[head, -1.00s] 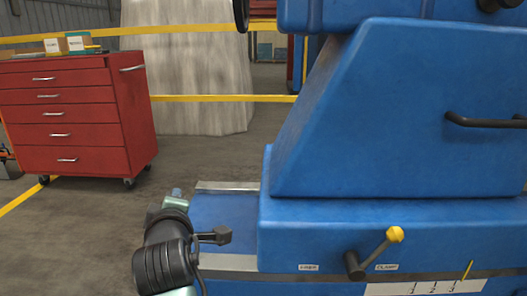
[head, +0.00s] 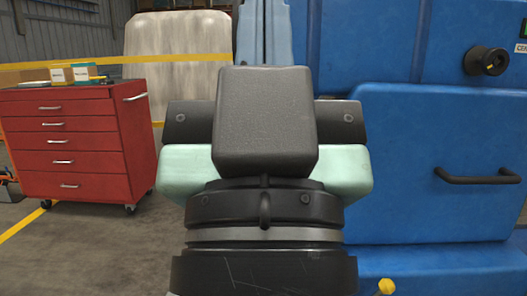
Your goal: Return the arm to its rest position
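My gripper (head: 265,150) fills the middle of the head view, close to the camera and seen from behind. Its black wrist, dark block and pale green body show. The fingertips are hidden behind the block, so I cannot tell whether they are open or shut, or whether they hold anything. The gripper stands in front of the left part of the large blue machine (head: 440,130) and covers some of it. I cannot tell the gap between them.
A red drawer cabinet (head: 75,145) on casters stands at the left, with small boxes (head: 70,72) on top. A yellow rail (head: 180,60) crosses behind. The machine has a black handle (head: 480,176), a black knob (head: 487,61) and a yellow knob (head: 386,286). Floor shows at lower left.

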